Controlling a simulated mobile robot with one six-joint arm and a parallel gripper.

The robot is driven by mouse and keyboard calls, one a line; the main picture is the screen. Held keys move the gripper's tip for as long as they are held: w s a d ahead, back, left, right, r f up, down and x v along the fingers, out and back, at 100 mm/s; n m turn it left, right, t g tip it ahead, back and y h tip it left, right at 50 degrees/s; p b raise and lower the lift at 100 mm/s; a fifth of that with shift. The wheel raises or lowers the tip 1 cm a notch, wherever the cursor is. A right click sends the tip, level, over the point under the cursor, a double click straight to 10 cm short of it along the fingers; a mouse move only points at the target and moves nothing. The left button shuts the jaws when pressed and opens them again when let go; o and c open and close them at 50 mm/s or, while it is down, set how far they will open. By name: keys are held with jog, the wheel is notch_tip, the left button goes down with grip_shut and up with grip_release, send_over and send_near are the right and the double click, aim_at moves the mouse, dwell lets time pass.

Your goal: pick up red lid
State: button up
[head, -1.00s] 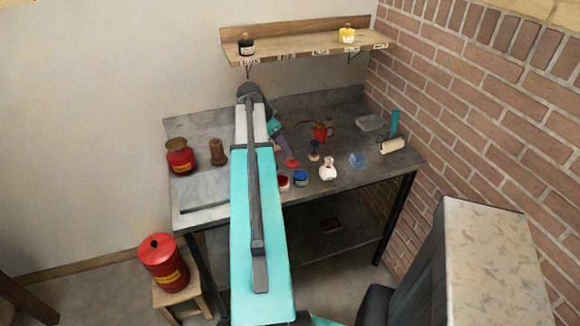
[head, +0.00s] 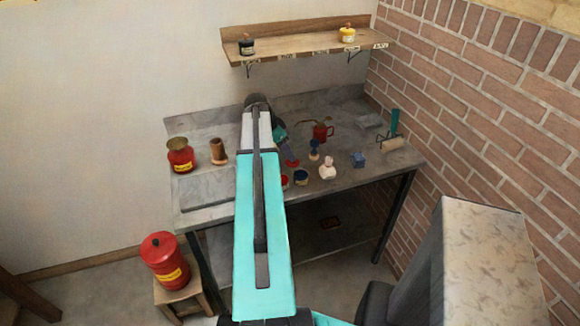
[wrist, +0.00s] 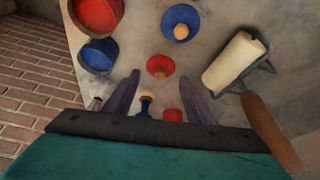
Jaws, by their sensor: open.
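The red lid (wrist: 161,68), a small disc with a pale knob, lies on the bench just beyond and between my fingertips in the wrist view. In the head view the red lid (head: 291,163) shows partly, right of my forearm. My gripper (wrist: 160,77) is open and empty, its two purple fingers pointing toward the lid with one on each side. I cannot tell how high the fingertips are above it. In the head view my arm hides most of the gripper.
A blue lid (wrist: 181,23) lies beyond the red one. An open red jar (wrist: 97,15) and blue jar (wrist: 97,55) stand left. A blue stopper-like piece (wrist: 146,103) shows between the fingers. A pale roller (wrist: 233,60) lies right. A red oil can (head: 321,131) stands behind.

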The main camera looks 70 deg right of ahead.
aim_at(290, 163)
jog(key=shift+p+x, duration=0.85)
jog(key=shift+x, duration=1.5)
jog(key=shift+d+r, duration=0.1)
jog(key=shift+s, duration=0.1)
grip_shut()
